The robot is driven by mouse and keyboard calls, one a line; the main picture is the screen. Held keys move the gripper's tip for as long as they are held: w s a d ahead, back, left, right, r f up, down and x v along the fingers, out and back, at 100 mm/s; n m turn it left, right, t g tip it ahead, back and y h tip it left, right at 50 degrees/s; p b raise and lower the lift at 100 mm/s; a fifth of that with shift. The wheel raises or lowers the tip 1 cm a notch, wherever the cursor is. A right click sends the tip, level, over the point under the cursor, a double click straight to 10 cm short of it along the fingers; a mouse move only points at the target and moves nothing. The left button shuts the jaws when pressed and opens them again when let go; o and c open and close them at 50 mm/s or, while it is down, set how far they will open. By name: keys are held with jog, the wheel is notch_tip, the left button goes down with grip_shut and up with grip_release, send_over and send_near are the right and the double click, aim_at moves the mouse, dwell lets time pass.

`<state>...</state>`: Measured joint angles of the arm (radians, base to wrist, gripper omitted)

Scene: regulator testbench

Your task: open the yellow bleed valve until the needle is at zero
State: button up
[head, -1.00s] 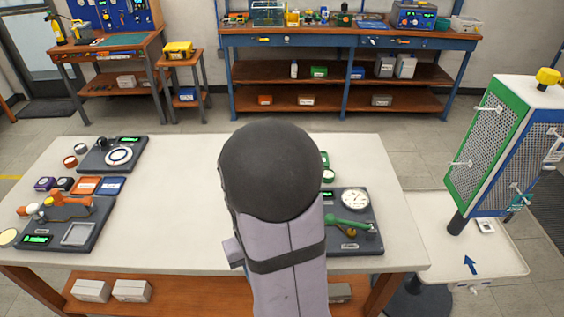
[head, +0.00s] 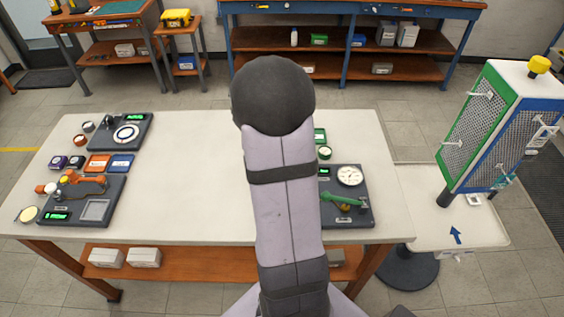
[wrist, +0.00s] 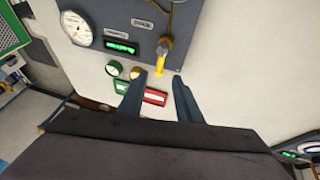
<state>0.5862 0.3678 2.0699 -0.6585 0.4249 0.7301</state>
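The yellow bleed valve (wrist: 160,62) shows in the wrist view as a short yellow lever at the lower edge of the dark regulator board (wrist: 150,12). A round white gauge (wrist: 77,28) is at the board's left there; its needle is too small to read. The gauge also shows in the head view (head: 350,175), beside a green lever (head: 343,198). My gripper (wrist: 160,77) is open, with the lever's end between its two fingertips in the picture. I cannot tell whether they touch it. In the head view my arm hides the gripper.
A green display (wrist: 120,47) is beside the gauge. Small red (wrist: 155,96) and green (wrist: 122,86) items lie near the fingers. Another device board (head: 82,203) and small containers stand on the table's left. A pegboard stand (head: 500,130) is at the right. The middle table is partly hidden.

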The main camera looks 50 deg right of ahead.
jog(key=shift+f, duration=0.15)
jog(key=shift+x, duration=3.5)
grip_shut()
